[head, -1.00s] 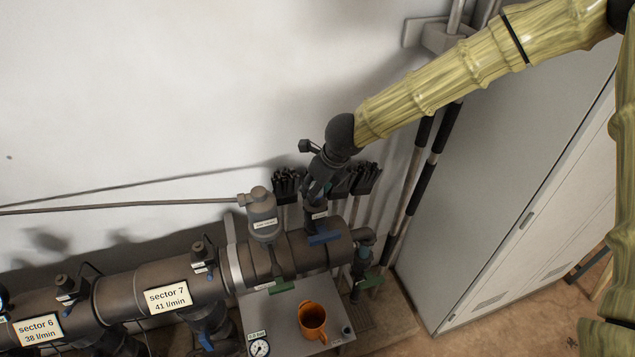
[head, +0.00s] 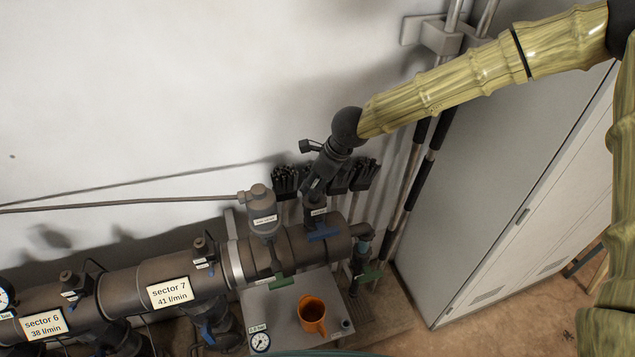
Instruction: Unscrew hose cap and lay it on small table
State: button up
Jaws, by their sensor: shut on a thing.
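My gripper (head: 314,190) is dark and points down at the top of the brown manifold pipe's right end. It is shut on the hose cap, a small dark piece mostly hidden between the fingers. The cap is over a short upright outlet with a small white label (head: 319,212) and a blue lever (head: 322,233) beneath it. I cannot tell whether the cap is still threaded on. The small table (head: 284,325) is a grey top below and in front of the pipe end.
Black bundles (head: 285,180) are on the wall behind. A pressure gauge (head: 260,342) is at the table's left front. A tall grey cabinet (head: 490,180) stands at right.

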jog(key=shift+w+a+r, duration=0.1)
jog(key=shift+a+r, duration=0.05)
jog(key=shift+a, duration=0.1)
jog(key=shift+n+g, duration=0.8)
jog(key=shift+n, duration=1.4)
jog(key=n+g, duration=0.1)
jog(key=n, duration=0.3)
jog(key=shift+a+n+g, duration=0.1)
jog(key=shift+n+g, duration=0.2)
jog(key=shift+g, duration=0.1)
jog(key=shift+n, duration=0.3)
jog(key=n, duration=0.2)
jog(key=n+g, duration=0.1)
jog(key=n, duration=0.1)
jog(key=shift+g+h, duration=0.3)
jog(key=shift+h, duration=0.1)
jog(key=shift+a, duration=0.1)
